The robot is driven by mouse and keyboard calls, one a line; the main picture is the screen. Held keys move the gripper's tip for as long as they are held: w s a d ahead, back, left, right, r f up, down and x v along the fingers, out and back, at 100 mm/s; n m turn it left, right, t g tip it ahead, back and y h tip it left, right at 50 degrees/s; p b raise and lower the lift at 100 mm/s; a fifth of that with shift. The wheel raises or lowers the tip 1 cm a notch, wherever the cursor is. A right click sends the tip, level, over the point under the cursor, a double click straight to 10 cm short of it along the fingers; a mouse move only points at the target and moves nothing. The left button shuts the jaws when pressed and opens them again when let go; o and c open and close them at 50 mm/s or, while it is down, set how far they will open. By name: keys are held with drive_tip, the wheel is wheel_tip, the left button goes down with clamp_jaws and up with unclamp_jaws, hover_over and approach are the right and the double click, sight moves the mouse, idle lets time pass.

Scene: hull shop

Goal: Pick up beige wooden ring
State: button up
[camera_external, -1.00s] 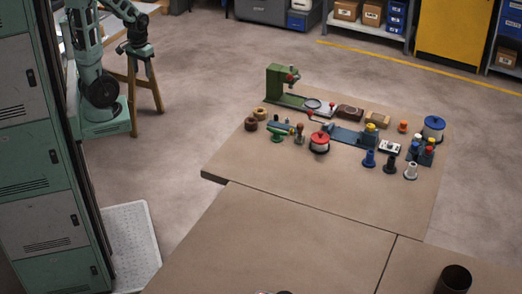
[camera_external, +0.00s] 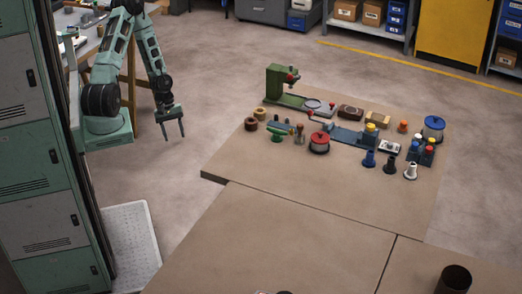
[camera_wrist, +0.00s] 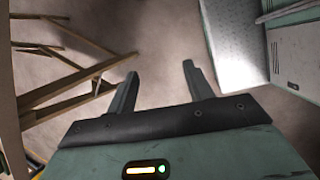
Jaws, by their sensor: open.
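The beige wooden ring (camera_external: 260,113) lies at the far left corner of the brown worktable (camera_external: 290,180) in the external view. A darker brown ring (camera_external: 251,124) lies just in front of it. My gripper (camera_external: 174,138) hangs with its fingers pointing down, left of the table and well apart from the ring. In the wrist view my gripper (camera_wrist: 158,80) is open with nothing between its fingers. The ring does not show in the wrist view.
A green press (camera_external: 285,88), a red spool (camera_external: 319,143), a blue spool (camera_external: 433,127) and several small parts crowd the table's far half. The near tabletop is mostly clear. Green lockers (camera_external: 40,150) stand at left. A wooden trestle (camera_wrist: 70,75) shows beside my gripper.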

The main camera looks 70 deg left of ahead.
drive_tip(key=w+d+f+n+t+h+b, duration=0.1)
drive_tip(key=w+d+f+n+t+h, duration=0.15)
drive_tip(key=w+d+n, duration=0.2)
drive_tip(key=n+t+b, duration=0.2)
drive_tip(key=n+t, duration=0.9)
approach(260, 113)
drive_tip(key=w+f, duration=0.2)
drive_tip(key=w, duration=0.3)
drive_tip(key=shift+y, duration=0.35)
drive_tip(key=shift+x, duration=2.6)
drive_tip(key=shift+s+d+f, duration=0.1)
drive_tip(key=c, duration=0.6)
